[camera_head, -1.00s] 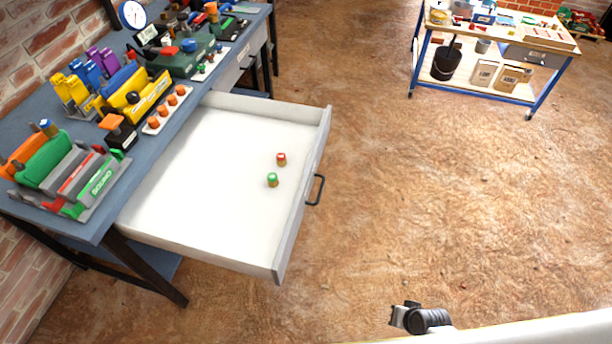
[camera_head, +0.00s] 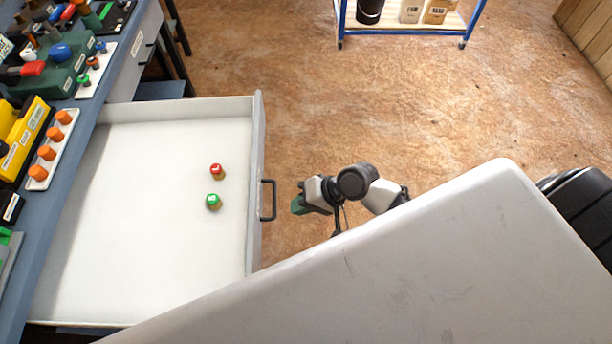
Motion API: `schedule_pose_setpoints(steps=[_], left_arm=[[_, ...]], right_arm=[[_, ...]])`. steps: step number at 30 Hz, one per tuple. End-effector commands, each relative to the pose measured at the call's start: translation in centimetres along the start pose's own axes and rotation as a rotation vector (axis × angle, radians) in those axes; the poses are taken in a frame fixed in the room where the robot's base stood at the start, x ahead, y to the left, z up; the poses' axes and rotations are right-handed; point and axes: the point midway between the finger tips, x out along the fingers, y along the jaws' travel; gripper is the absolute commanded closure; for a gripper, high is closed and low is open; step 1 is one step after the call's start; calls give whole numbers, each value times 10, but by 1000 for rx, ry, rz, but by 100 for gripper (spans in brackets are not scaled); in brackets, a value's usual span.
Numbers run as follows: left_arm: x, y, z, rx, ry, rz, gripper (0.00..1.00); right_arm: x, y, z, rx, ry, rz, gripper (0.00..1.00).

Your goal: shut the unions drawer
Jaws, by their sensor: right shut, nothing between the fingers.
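The drawer (camera_head: 150,262) under the blue-grey bench is pulled far out, its white inside showing. Its lower right part is hidden. A dark bar handle (camera_head: 268,200) is on the front panel. Inside lie a red-topped fitting (camera_head: 217,171) and a green-topped fitting (camera_head: 213,202), both toward the front. I cannot read a label on this drawer. My right gripper (camera_head: 298,203) is shut and empty, with green at its tip. It is just right of the handle, with a small gap seen from above. My left gripper is not in view.
The bench top (camera_head: 62,180) at left carries a tray of orange caps (camera_head: 49,158) and several coloured holders. A closed drawer (camera_head: 135,50) is further back. A blue-framed cart (camera_head: 400,32) stands at the top.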

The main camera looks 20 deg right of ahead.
Motion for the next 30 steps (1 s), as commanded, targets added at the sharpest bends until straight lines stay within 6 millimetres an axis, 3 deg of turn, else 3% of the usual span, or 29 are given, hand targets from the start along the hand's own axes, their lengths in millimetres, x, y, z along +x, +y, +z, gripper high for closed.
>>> schedule_pose_setpoints(steps=[6, 12, 30], left_arm=[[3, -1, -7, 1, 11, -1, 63], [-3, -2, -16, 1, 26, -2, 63], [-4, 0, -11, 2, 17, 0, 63]], right_arm=[[48, 0, -1, 3, 1, -2, 100], [68, -20, -1, -1, 3, -2, 100], [76, -27, -1, 0, 3, 1, 100]])
